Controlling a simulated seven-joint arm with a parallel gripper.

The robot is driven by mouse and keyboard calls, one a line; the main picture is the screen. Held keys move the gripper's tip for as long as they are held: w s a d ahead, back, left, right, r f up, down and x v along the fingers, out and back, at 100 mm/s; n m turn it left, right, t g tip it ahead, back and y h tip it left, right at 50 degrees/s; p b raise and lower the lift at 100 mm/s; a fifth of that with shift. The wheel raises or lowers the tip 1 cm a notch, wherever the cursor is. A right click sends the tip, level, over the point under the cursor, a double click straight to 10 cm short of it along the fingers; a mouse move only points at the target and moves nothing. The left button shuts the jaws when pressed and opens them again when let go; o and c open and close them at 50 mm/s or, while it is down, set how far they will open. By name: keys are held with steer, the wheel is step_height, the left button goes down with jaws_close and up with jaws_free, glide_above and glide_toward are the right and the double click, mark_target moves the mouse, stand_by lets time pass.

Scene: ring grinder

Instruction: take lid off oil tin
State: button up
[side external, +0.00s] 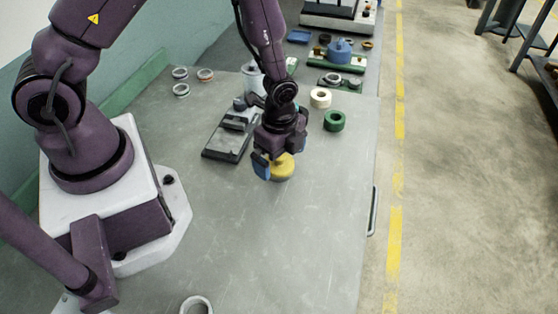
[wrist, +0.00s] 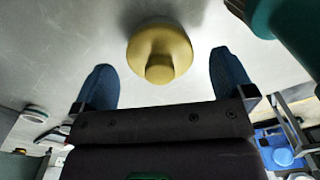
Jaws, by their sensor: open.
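A yellow round piece with a knob on top (side external: 283,167) stands on the grey bench below my gripper; it also shows in the wrist view (wrist: 158,50). It looks like a lid, but I cannot tell whether a tin is under it. My gripper (wrist: 162,62) is open, with one blue finger on each side of the knob and visible gaps between. In the side external view my gripper (side external: 277,158) is low over the yellow piece and hides part of it. A pale grey cylinder (side external: 252,80) behind the arm is partly hidden; I cannot tell what it is.
A dark flat block (side external: 228,142) lies to the left. Several small rings and a blue domed piece (side external: 340,50) are farther back. The front bench (side external: 290,240) is mostly clear.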

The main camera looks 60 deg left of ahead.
steer(key=shift+f, duration=0.25)
steer(key=c, duration=1)
steer(key=shift+r, duration=0.1)
